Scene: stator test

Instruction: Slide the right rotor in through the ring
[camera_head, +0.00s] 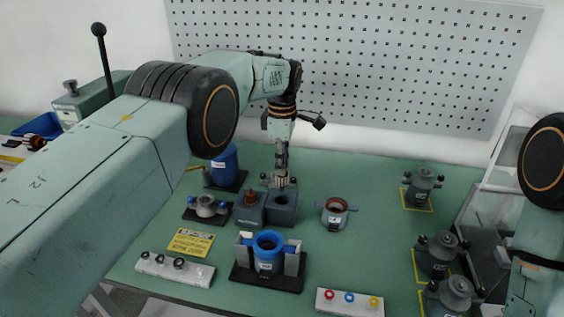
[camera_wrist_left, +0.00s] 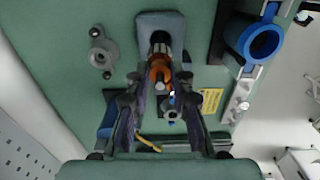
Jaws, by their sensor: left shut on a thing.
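My left gripper (camera_head: 281,170) points down over the right grey block (camera_head: 284,208), whose top shows a dark round hole. It is shut on the right rotor (camera_head: 281,184), a small metal part that is mostly hidden by the fingers. In the left wrist view, an orange-copper winding and a dark core (camera_wrist_left: 160,72) show between the fingers. The left rotor (camera_head: 250,197), copper-brown, stands in the left grey block. The blue ring (camera_head: 268,241) sits upright in a fixture on a black base in front of the blocks. My right gripper is out of view.
A blue cylinder (camera_head: 224,165) stands behind left. White strips lie at the front (camera_head: 350,302). Several grey eared housings (camera_head: 437,254) stand at right. Green table is free between.

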